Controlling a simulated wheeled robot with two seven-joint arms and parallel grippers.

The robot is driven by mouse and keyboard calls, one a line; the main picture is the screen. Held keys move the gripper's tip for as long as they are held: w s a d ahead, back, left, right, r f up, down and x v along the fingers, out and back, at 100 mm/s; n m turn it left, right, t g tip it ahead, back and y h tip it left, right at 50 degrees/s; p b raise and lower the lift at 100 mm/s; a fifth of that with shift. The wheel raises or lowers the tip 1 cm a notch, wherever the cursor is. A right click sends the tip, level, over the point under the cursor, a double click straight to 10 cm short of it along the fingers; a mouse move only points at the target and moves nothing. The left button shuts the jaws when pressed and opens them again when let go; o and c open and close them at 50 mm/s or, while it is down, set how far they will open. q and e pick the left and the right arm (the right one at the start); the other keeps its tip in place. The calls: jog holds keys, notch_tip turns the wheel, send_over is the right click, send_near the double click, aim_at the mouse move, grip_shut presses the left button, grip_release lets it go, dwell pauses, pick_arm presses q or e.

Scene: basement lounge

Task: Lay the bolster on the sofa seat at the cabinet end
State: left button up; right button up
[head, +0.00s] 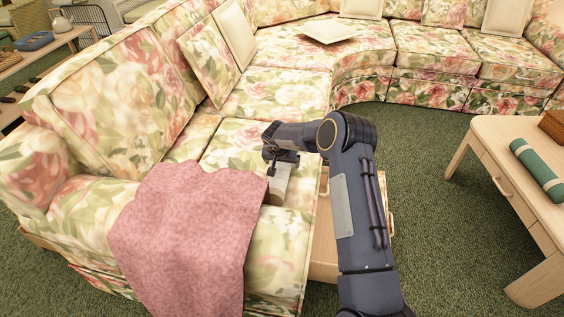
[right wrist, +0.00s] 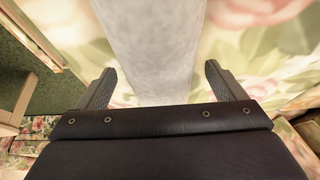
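A pale grey-white roll, likely the bolster (head: 279,186), shows partly under my right gripper (head: 282,160), with a brown patch at its near end. It is over the front of the floral sofa seat (head: 232,140), beside a pink throw. In the right wrist view the roll (right wrist: 155,45) runs between the two spread fingers of my right gripper (right wrist: 160,70). A small gap seems to show beside the right finger; I see no clear grip. Whether the roll rests on the seat is hidden. My left gripper is out of view.
The pink throw (head: 185,235) covers the sofa's near end. Loose cushions (head: 236,35) lean on the backrest. A light wooden piece (head: 324,240) stands behind my right arm by the sofa front. A wooden table (head: 488,140) at right carries a green roll (head: 538,168). Green carpet (head: 425,150) lies clear between.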

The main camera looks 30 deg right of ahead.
jog(key=p+v, duration=0.2)
jog(key=v, duration=0.6)
jog(key=shift+p, duration=0.35)
dwell(0.4)
